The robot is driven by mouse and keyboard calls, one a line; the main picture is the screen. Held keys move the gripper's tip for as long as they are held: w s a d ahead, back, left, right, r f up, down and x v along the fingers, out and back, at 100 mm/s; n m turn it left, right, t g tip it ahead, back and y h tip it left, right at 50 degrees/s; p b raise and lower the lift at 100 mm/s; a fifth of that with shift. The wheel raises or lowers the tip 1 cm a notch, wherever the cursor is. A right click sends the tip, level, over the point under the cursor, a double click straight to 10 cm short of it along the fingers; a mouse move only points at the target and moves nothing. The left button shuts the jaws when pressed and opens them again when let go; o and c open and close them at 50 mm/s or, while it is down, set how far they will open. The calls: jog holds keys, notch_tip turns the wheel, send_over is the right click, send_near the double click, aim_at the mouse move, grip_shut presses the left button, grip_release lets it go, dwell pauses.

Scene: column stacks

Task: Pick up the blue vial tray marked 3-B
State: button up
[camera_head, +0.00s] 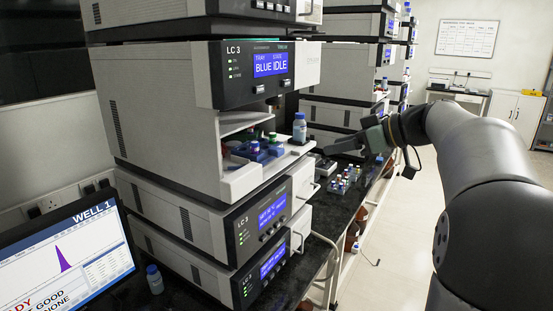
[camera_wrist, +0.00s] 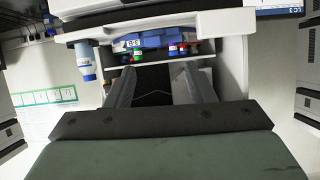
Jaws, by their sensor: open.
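The blue vial tray (camera_head: 246,154) sits in the open bay of the LC 3 unit in the head view, with several capped vials in it. In the wrist view the blue tray (camera_wrist: 155,40) is near the top, and its white label (camera_wrist: 133,43) appears to read 3-B. My gripper (camera_head: 326,151) is to the right of the bay in the head view, apart from the tray. In the wrist view my gripper (camera_wrist: 160,82) has its two fingers spread, with nothing held between them and the tray beyond their tips.
A blue-capped bottle (camera_head: 299,128) stands at the right front corner of the bay's shelf (camera_head: 245,182). The LC 3 housing (camera_head: 265,75) overhangs the bay. A rack of small vials (camera_head: 343,181) is on the dark bench beneath my gripper. The floor at right is clear.

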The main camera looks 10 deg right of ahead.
jog(key=p, duration=0.3)
send_near(281, 151)
jog(key=x, duration=0.4)
jog(key=shift+s+a+f, duration=0.25)
jog(key=shift+s+f, duration=0.05)
jog(key=w+a+p, duration=0.1)
jog(key=w+a+f+p, duration=0.1)
jog(key=w, duration=0.1)
jog(key=shift+w+a+f+p, duration=0.1)
jog(key=shift+w+a+p, duration=0.15)
jog(key=shift+a+p, duration=0.1)
jog(key=shift+w+a+f, duration=0.2)
jog(key=shift+c, duration=0.3)
jog(key=c, duration=0.9)
